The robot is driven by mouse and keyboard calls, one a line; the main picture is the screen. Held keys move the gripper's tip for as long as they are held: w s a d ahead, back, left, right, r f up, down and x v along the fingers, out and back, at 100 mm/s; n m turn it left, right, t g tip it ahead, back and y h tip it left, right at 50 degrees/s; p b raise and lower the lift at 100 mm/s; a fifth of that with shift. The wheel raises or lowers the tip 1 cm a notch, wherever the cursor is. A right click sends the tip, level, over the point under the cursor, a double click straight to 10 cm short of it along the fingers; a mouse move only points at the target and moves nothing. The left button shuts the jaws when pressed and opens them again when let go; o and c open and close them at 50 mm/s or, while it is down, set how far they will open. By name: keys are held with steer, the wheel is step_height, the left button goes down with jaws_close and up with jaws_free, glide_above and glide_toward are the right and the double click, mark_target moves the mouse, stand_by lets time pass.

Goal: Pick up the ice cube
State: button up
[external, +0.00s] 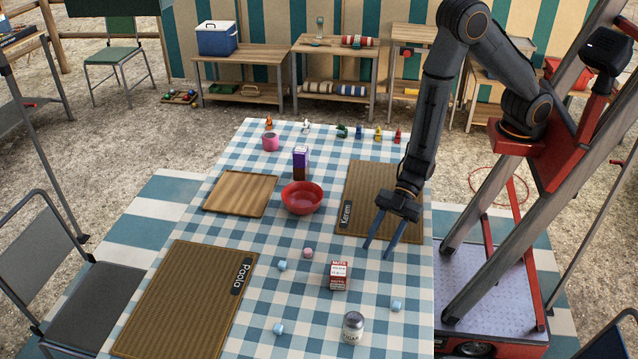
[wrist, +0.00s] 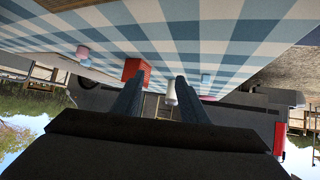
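Several small pale-blue ice cubes lie apart on the checked tablecloth. In the external view one (external: 282,265) is left of the red-and-white box, one (external: 396,305) is at the right near the table edge, and one (external: 279,328) is at the front. My gripper (external: 378,251) is above the right side of the table, behind the right-hand cube, with its fingers spread and nothing between them.
The red-and-white box (external: 339,276), sugar jar (external: 353,326) and a small pink piece (external: 308,253) stand near the cubes. A red bowl (external: 302,198), a purple carton (external: 300,163) and a wooden board (external: 240,194) are farther back. Placemats (external: 190,300) lie on both sides.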

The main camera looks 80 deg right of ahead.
mark_target(397, 304)
steer(key=s+a+y, duration=0.1)
steer(key=s+a, duration=0.1)
steer(key=s+a+n+g+y, duration=0.1)
steer(key=s+a, duration=0.2)
steer(key=s+a+f+n+g+y, duration=0.1)
steer(key=s+a, duration=0.1)
steer(key=shift+s+a+f, duration=0.1)
steer(key=shift+s+a, duration=0.05)
steer(key=shift+a, duration=0.1)
steer(key=p+x, duration=0.1)
steer(key=x, duration=0.6)
steer(key=shift+s+a+f+p, duration=0.1)
steer(key=shift+s+a+p, duration=0.1)
steer(key=shift+p, duration=0.1)
steer(key=shift+w, duration=0.1)
jaws_close()
